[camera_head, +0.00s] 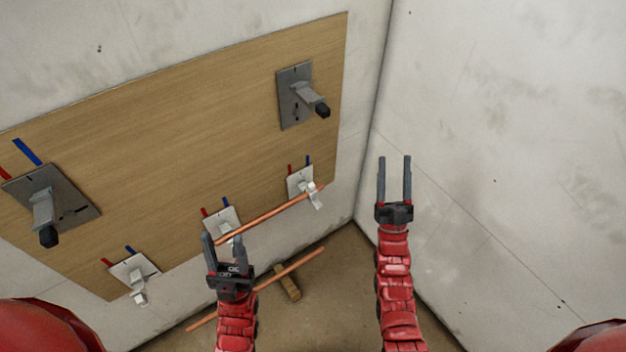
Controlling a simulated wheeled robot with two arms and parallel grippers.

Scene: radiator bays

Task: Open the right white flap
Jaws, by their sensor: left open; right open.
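The rightmost white flap (313,196) sits on a small pale plate (298,180) at the lower right of the wooden board. A copper pipe (272,216) runs slantwise close to it; I cannot tell if they touch. Other white flaps are at the lower left (139,292) and behind my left gripper, the latter partly hidden. My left gripper (221,238) is open, in front of the middle plate (225,215), overlapping the pipe's left end in the picture. My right gripper (394,162) is open and empty, pointing up, to the right of the rightmost flap and apart from it.
Grey plates with black-tipped levers are on the wooden board (180,130) at the upper right (293,77) and left (75,185). Another copper pipe (300,262) lies low near the floor by a wooden block (289,285). A bare wall (500,150) stands at the right.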

